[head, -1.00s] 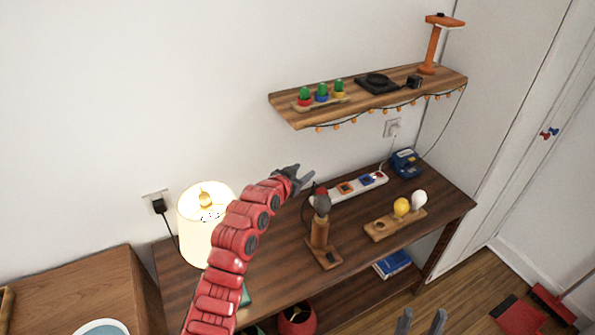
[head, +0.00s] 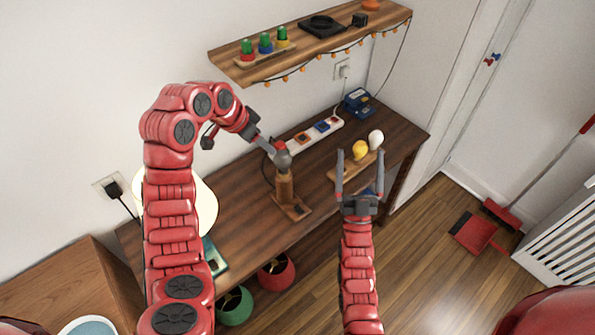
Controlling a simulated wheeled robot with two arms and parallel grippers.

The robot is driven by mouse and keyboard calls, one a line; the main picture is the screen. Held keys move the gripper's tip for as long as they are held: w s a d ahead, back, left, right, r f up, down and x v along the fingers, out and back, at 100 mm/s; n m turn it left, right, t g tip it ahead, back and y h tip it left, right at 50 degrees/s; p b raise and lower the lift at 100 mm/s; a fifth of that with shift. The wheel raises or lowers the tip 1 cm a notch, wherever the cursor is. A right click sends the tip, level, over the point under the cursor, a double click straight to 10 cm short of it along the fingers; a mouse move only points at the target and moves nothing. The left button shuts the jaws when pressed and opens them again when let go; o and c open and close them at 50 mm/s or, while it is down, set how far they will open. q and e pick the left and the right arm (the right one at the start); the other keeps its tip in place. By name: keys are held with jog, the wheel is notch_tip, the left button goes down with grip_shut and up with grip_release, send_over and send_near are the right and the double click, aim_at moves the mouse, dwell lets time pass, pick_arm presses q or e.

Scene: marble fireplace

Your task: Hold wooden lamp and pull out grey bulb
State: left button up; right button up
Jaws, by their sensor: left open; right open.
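The wooden lamp (head: 286,188) stands upright on the dark wooden table, on a flat square base. The grey bulb (head: 283,160) sits on top of its post. My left gripper (head: 272,148) reaches down from the upper left, with its fingers right at the bulb's upper left side. It is open; I cannot tell whether a finger touches the bulb, and one finger is hard to make out. My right gripper (head: 360,157) is open and empty, pointing up at the table's front edge, to the right of the lamp.
A wooden holder (head: 340,174) with a yellow bulb (head: 360,150) and a white bulb (head: 376,139) lies behind my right gripper. A power strip (head: 315,135) lies behind the lamp. A shelf (head: 345,33) hangs above. A lit table lamp (head: 207,203) stands left, partly behind my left arm.

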jog(key=w+a+f+g+y, duration=0.2)
jog(key=w+f+g, duration=0.55)
jog(key=w, duration=0.35)
jog(key=w+a+f+g+y, duration=0.1)
jog(key=w+a+f+g, duration=0.2)
jog(key=w+f+g, duration=0.7)
notch_tip(320, 180, up, 5)
jog(key=n+g, duration=0.9)
jog(key=g, duration=0.1)
send_over(300, 210)
jog(key=shift+h, duration=0.3)
notch_tip(300, 210, down, 17)
jog(key=shift+f, duration=0.15)
jog(key=shift+c, duration=0.2)
